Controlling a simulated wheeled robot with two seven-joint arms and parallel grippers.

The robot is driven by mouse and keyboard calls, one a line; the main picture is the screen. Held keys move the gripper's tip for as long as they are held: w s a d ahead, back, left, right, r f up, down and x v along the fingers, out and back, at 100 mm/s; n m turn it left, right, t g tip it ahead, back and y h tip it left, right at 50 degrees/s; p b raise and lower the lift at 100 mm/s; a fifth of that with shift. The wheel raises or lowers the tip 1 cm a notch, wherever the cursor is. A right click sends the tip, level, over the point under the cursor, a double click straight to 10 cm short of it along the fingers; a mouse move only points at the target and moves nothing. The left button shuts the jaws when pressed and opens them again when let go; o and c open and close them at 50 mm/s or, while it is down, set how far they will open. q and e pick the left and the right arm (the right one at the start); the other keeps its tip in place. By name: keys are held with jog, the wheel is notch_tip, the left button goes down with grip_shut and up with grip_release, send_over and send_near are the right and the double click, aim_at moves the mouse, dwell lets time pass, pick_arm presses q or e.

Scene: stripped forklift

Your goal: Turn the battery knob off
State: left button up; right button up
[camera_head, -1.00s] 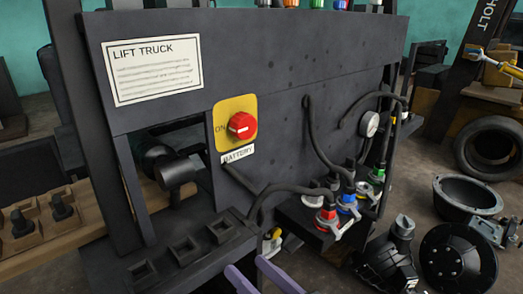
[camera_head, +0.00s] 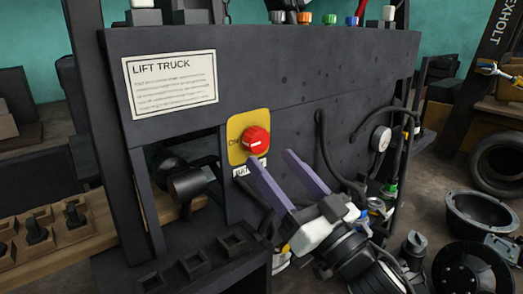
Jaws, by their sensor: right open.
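The battery knob (camera_head: 256,141) is a red round knob with a white bar, on a yellow plate (camera_head: 235,152) fixed to the dark panel (camera_head: 290,100). "ON" shows at the plate's left edge. The white bar lies close to level, pointing toward the ON side. My right gripper (camera_head: 269,162) comes up from the lower right with two purple fingers. The fingers are open and empty, their tips just below and to the right of the knob. They partly cover the BATTERY label (camera_head: 242,170). I cannot tell whether a tip touches the knob. My left gripper is out of view.
A LIFT TRUCK sign (camera_head: 170,83) is on the panel's upper left. Black cables (camera_head: 328,150) and a round gauge (camera_head: 380,139) are to the right. A dark tray with square sockets (camera_head: 235,243) juts out below. Black bowl-shaped parts (camera_head: 480,213) lie on the floor at right.

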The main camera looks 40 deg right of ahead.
aim_at(260, 146)
jog(key=p+x, duration=0.1)
jog(key=x, duration=0.3)
jog(key=shift+r, duration=0.15)
jog(key=shift+w+r, duration=0.1)
jog(key=shift+w, duration=0.5)
jog(key=shift+c, duration=0.4)
jog(key=c, duration=1)
